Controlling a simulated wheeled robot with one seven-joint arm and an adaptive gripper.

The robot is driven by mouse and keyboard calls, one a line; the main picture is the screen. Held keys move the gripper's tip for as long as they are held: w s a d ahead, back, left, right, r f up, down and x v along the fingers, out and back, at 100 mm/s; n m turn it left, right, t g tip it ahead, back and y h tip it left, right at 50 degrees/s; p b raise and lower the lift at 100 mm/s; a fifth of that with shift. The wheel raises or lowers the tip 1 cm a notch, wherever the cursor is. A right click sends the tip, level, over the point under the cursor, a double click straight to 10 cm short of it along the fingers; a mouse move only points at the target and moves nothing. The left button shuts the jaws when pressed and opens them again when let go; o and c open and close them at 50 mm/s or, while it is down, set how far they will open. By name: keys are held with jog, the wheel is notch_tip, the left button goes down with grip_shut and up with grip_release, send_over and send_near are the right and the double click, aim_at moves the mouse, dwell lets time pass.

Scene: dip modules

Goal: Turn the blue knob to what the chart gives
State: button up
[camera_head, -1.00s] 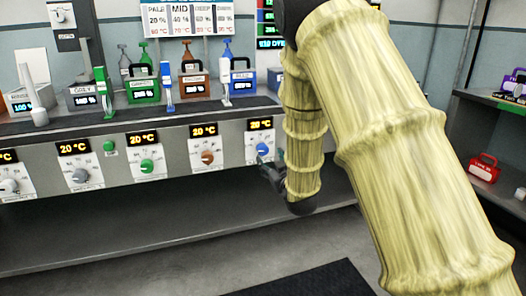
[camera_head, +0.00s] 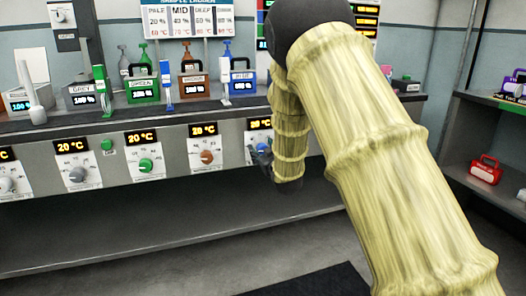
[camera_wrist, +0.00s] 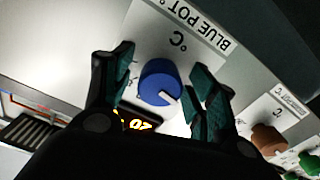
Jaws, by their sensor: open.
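The blue knob (camera_wrist: 160,82) with a white pointer mark sits on the white plate labelled BLUE POT (camera_wrist: 185,35) in the wrist view. My gripper (camera_wrist: 165,88) is open, with one finger on each side of the knob; I cannot tell whether either touches it. In the head view my gripper (camera_head: 260,158) is at the blue pot's panel and mostly covers the knob. The temperature display (camera_head: 260,124) above it is partly hidden by my arm. The chart (camera_head: 190,18) on the back wall shows PALE, MID and DEEP columns with percentages.
An orange-brown knob (camera_head: 207,157), a green knob (camera_head: 146,165) and a grey knob (camera_head: 77,174) lie left along the same front, each under a 20 °C display. Coloured containers, including a blue one (camera_head: 242,87), stand on the counter above. A red container (camera_head: 485,170) is on the right shelf.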

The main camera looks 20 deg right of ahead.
jog(key=c, duration=1)
jog(key=shift+c, duration=0.2)
jog(key=shift+r+p, duration=0.1)
jog(key=shift+p, duration=0.25)
jog(key=shift+d+r+m+p, duration=0.1)
jog(key=shift+r+m+p, duration=0.05)
jog(key=shift+m+p, duration=0.85)
jog(key=m+p, duration=0.3)
jog(key=m, duration=0.2)
jog(key=shift+m+p, duration=0.3)
jog(key=m+p, duration=0.1)
jog(key=m, duration=0.2)
jog(key=shift+m, duration=0.3)
jog(key=shift+f+m+p, duration=0.2)
jog(key=shift+m+p, duration=0.2)
jog(key=shift+m, duration=1.9)
